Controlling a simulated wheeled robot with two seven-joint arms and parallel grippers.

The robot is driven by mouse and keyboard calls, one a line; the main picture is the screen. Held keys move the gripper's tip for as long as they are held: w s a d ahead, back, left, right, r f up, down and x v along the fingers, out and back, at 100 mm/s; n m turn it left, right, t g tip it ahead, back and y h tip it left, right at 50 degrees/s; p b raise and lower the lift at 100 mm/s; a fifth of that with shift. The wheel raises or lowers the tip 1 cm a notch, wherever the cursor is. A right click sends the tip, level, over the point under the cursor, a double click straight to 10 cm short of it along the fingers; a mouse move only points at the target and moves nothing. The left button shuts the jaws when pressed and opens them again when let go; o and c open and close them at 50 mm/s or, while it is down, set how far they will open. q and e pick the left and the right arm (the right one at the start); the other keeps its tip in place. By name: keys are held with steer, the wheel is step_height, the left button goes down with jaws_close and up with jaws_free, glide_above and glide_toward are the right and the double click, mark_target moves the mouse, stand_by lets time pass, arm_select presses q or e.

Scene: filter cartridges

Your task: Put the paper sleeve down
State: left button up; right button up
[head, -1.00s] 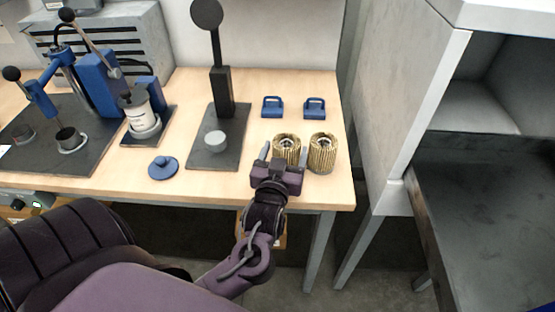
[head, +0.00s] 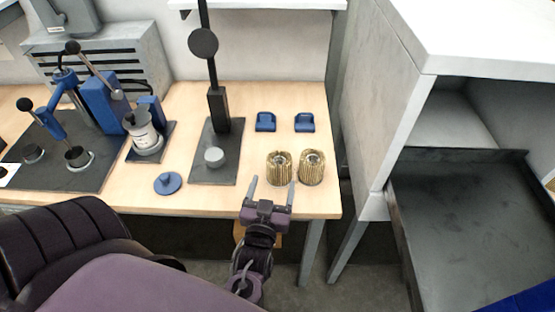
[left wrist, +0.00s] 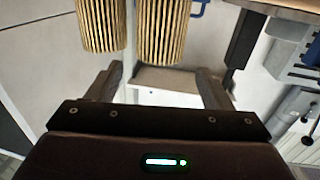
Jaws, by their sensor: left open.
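Two pleated tan paper sleeves stand upright side by side near the table's front right corner: a left one (head: 279,168) and a right one (head: 312,168). Both also show at the top of the left wrist view, the nearer to centre (left wrist: 163,28) and the other (left wrist: 101,24). My left gripper (head: 273,184) is open and empty, just in front of the left sleeve at the table's front edge. Its spread fingers (left wrist: 160,72) have nothing between them and are apart from the sleeves. My right gripper is not in view.
Two blue holders (head: 265,122) (head: 304,122) stand behind the sleeves. A dark press plate (head: 213,178) with a post is to the left, with a blue knobbed disc (head: 168,183) beside it. A grey cabinet (head: 385,120) stands beyond the table's right edge.

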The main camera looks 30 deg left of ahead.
mark_target(277, 172)
arm_select(q)
steer(key=p+x, duration=0.2)
steer(key=x, duration=0.4)
steer(key=shift+w+a+f, duration=0.1)
steer(key=shift+w, duration=0.2)
steer(key=shift+w+a+f, duration=0.15)
steer(key=shift+w, duration=0.2)
steer(key=shift+s, duration=0.1)
steer(key=c, duration=0.8)
step_height(277, 172, up, 20)
steer(key=b, duration=0.1)
steer(key=s+d+f+m+h, duration=0.1)
steer(key=s+d+f+h, duration=0.1)
steer(key=s+d+f, duration=0.1)
steer(key=s+d+f+m+t+h, duration=0.1)
steer(key=s+d+f+m+h, duration=0.1)
steer(key=s+d+f, duration=0.1)
steer(key=s+d+f+m+h, duration=0.1)
steer(key=s+d+f+h, duration=0.1)
steer(key=s+d+f, duration=0.1)
steer(key=shift+s+d+f+h, duration=0.3)
steer(key=shift+s+d+h, duration=0.1)
steer(key=shift+s, duration=0.1)
